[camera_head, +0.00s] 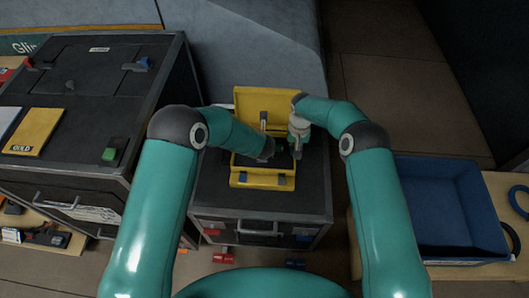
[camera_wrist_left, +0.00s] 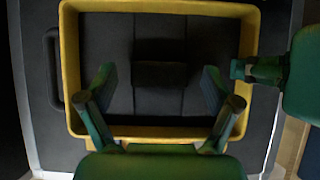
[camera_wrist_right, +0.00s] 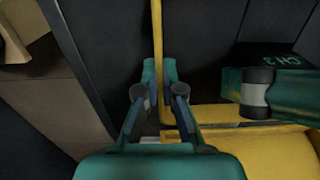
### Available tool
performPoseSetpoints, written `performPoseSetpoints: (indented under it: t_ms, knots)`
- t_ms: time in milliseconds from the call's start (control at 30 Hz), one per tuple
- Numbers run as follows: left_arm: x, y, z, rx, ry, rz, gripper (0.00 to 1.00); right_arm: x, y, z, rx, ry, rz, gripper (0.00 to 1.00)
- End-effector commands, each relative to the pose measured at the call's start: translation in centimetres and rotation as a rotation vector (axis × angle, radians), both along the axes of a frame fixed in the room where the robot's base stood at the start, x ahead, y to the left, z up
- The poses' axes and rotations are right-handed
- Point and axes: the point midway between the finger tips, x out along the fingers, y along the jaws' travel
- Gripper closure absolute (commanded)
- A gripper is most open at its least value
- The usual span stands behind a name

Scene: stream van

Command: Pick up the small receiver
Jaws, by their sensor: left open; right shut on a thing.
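An open yellow case (camera_head: 240,180) stands on a black flight case in the head view. In the left wrist view a small black block, seemingly the small receiver (camera_wrist_left: 162,76), sits inside the case on its dark lining. A "CH 3" label shows on a black top (camera_wrist_right: 287,60) in the right wrist view, partly behind my left gripper. My left gripper (camera_wrist_left: 159,78) is open above the case, its fingers on either side of the block and apart from it. My right gripper (camera_wrist_right: 160,95) is shut on the yellow case's rim (camera_wrist_right: 157,40).
The raised yellow lid (camera_head: 262,100) stands behind the case. A large black case (camera_head: 90,100) is to the left, with a yellow card (camera_head: 33,130) on it. A blue bin (camera_head: 440,215) is at the right. My two grippers are close together.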

Motion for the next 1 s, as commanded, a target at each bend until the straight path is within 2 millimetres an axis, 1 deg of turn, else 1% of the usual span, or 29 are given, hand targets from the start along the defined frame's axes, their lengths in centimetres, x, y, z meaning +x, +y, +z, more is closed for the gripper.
performPoseSetpoints:
  t_ms: [133, 167, 500, 567, 833, 933, 1000]
  knots:
    - [0.0, 0.0, 0.0, 0.000, 0.000, 0.000, 0.10, 0.1, 0.0, 0.0, 0.001, -0.002, -0.001, 1.00]
    - [0.0, 0.0, 0.0, 0.000, 0.000, 0.000, 0.14, 0.1, 0.0, 0.0, 0.001, -0.002, -0.001, 1.00]
    - [0.0, 0.0, 0.1, 0.000, 0.000, 0.000, 0.70, 0.0, 0.0, 0.0, 0.001, -0.001, -0.001, 1.00]
    - [0.0, 0.0, 0.1, 0.000, -0.001, 0.000, 0.79, 0.0, 0.0, 0.1, 0.001, -0.001, -0.001, 1.00]
    - [0.0, 0.0, 0.4, 0.000, -0.002, 0.000, 0.79, 0.0, 0.0, 0.1, 0.001, -0.001, -0.001, 1.00]
    - [0.1, 0.0, 1.4, -0.001, -0.004, 0.002, 0.79, 0.0, 0.0, 0.1, 0.001, -0.001, 0.000, 1.00]
    - [0.1, 0.0, 2.5, -0.002, -0.006, 0.001, 0.79, 0.0, 0.0, 0.0, 0.001, -0.001, 0.000, 1.00]
